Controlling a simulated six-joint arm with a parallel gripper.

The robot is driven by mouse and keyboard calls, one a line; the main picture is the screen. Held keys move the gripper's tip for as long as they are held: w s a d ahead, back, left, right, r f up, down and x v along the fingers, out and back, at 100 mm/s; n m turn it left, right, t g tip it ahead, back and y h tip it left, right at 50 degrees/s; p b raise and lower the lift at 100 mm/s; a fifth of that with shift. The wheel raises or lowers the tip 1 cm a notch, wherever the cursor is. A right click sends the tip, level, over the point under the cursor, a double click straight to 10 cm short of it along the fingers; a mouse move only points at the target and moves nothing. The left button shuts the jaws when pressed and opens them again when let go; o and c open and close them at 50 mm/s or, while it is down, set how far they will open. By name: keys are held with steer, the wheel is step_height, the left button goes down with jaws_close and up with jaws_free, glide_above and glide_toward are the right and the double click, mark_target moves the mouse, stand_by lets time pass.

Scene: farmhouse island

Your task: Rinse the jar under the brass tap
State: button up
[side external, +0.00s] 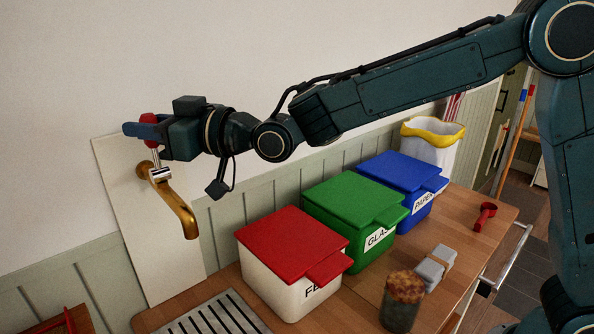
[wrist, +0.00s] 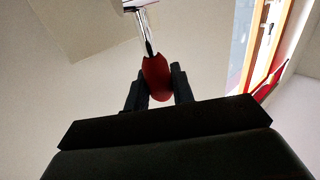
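The brass tap (side external: 182,212) is on a pale wall panel at the left in the side external view, its spout bent downward. Its red handle (side external: 149,118) tops a chrome stem; the handle also shows in the wrist view (wrist: 157,78). My gripper (side external: 146,128) is at this handle. In the wrist view its two fingers (wrist: 159,82) lie along both sides of the handle and appear to touch it. The jar (side external: 402,302), with brownish residue around its upper part, stands upright on the wooden counter at the front, well away from my gripper.
Lidded bins in red and white (side external: 290,262), green (side external: 350,217) and blue (side external: 402,186) line the wall. A slotted drain grate (side external: 212,318) lies below the tap. A grey block-like object (side external: 435,268) and a red tool (side external: 485,217) are on the counter (side external: 462,231).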

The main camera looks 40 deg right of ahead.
steer(key=shift+s, duration=0.1)
jaws_close()
steer(key=shift+s+f+n+t+y, duration=0.1)
steer(key=shift+s+n+t+y, duration=0.4)
steer(key=shift+s+n+t, duration=0.25)
steer(key=o, duration=0.9)
jaws_free()
steer(key=v, duration=1.3)
steer(key=shift+s+d, duration=0.25)
